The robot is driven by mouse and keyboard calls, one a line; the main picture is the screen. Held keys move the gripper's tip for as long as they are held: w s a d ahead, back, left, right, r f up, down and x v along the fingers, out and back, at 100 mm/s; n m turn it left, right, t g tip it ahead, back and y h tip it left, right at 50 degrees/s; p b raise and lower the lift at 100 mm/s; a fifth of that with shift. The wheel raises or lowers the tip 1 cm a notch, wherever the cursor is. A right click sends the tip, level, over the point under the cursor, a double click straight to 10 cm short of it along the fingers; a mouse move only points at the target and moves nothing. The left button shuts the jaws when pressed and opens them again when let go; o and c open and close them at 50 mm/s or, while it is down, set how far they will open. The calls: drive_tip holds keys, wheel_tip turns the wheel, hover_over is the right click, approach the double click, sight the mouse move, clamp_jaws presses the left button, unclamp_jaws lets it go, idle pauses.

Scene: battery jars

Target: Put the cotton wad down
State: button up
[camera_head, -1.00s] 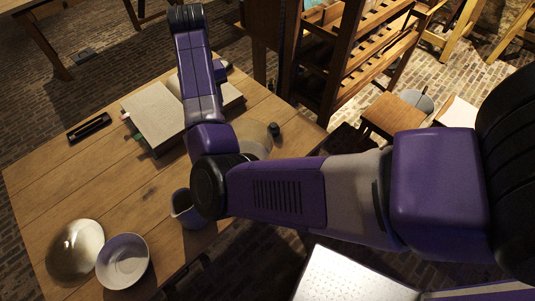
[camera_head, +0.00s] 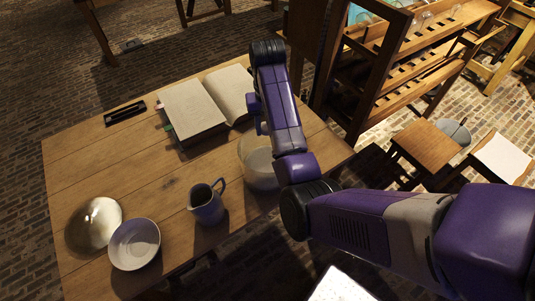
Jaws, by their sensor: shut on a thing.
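I cannot make out a cotton wad in this view. My purple arm comes in from the right and bends upward over the table's right part. A small purple piece of my wrist shows at the left side of the forearm. My gripper's jaws are hidden behind the forearm, so what they hold does not show. A clear glass jar (camera_head: 256,165) stands on the wooden table (camera_head: 100,170), partly covered by my arm.
A grey-blue jug (camera_head: 207,207) stands left of the jar. A white bowl (camera_head: 134,245) and a shiny round dish (camera_head: 93,224) sit at the front left. An open book (camera_head: 193,108) and a black tray (camera_head: 125,113) lie behind. Bare wood lies between them.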

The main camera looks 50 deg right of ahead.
sight(267, 159)
drive_tip(key=shift+d+f+b, duration=0.15)
drive_tip(key=shift+f+b, duration=0.2)
drive_tip(key=shift+f, duration=0.35)
drive_tip(key=shift+s+f+b, duration=0.15)
drive_tip(key=shift+f+b, duration=0.25)
drive_tip(key=shift+f, duration=0.2)
drive_tip(key=f, duration=1.1)
drive_tip(key=shift+a+f, duration=0.25)
drive_tip(key=shift+f, duration=0.15)
drive_tip(key=o, duration=1.2)
wheel_tip(267, 159, up, 12)
drive_tip(key=shift+r+p, duration=0.25)
drive_tip(key=shift+p, duration=0.1)
